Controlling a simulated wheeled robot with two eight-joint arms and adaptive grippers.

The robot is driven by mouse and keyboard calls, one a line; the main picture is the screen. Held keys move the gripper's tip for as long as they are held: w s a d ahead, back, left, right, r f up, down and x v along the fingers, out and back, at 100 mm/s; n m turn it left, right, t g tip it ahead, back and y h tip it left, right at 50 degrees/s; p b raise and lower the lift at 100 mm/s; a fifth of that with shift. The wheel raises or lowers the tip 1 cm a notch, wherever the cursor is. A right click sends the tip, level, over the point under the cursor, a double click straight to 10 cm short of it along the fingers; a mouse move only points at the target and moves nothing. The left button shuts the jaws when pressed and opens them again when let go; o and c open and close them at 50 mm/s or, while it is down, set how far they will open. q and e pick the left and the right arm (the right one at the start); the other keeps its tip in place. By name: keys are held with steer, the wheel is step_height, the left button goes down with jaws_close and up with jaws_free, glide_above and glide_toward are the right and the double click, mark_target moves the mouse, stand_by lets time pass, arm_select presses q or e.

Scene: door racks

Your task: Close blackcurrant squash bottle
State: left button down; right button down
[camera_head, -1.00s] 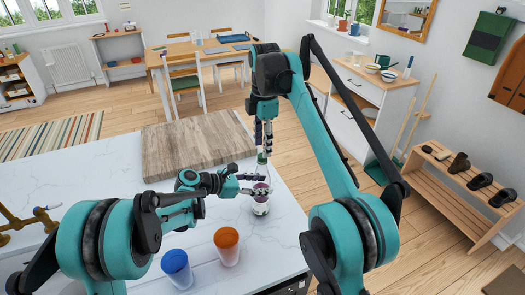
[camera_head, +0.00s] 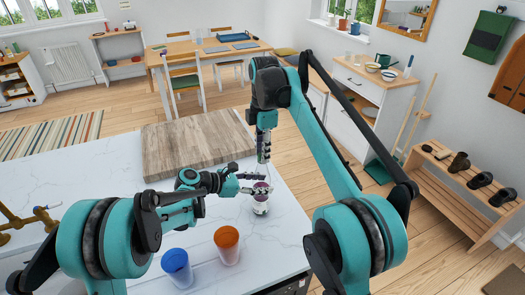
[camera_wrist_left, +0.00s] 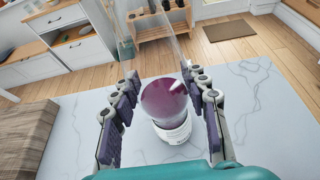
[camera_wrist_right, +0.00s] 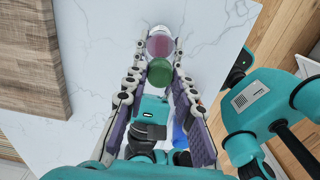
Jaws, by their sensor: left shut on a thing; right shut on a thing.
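The blackcurrant squash bottle (camera_head: 261,206) stands upright on the white counter, with purple contents and a pale label; it also shows in the left wrist view (camera_wrist_left: 172,128). My left gripper (camera_head: 250,183) is shut around the bottle's body from the left, with a finger on either side of it. My right gripper (camera_head: 263,155) points down above the bottle and is shut on the green cap (camera_wrist_right: 159,72). In the right wrist view the cap lines up over the bottle (camera_wrist_right: 160,43). Whether the cap touches the bottle's mouth cannot be told.
An orange cup (camera_head: 227,246) and a blue cup (camera_head: 176,268) stand on the counter in front of the bottle. A wooden board (camera_head: 195,143) lies behind it on the left. The counter's edge is to the right of the bottle.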

steer(key=m, duration=0.8)
steer(key=shift+m, duration=0.4)
steer(key=m, duration=1.2)
steer(key=shift+d+f, duration=0.1)
steer(key=m, duration=0.9)
steer(key=shift+m, duration=0.3)
steer(key=m, duration=0.3)
steer(key=shift+s+m, duration=0.1)
steer(key=shift+m, duration=0.2)
steer(key=c, duration=1.3)
jaws_free()
steer(key=shift+o, duration=0.2)
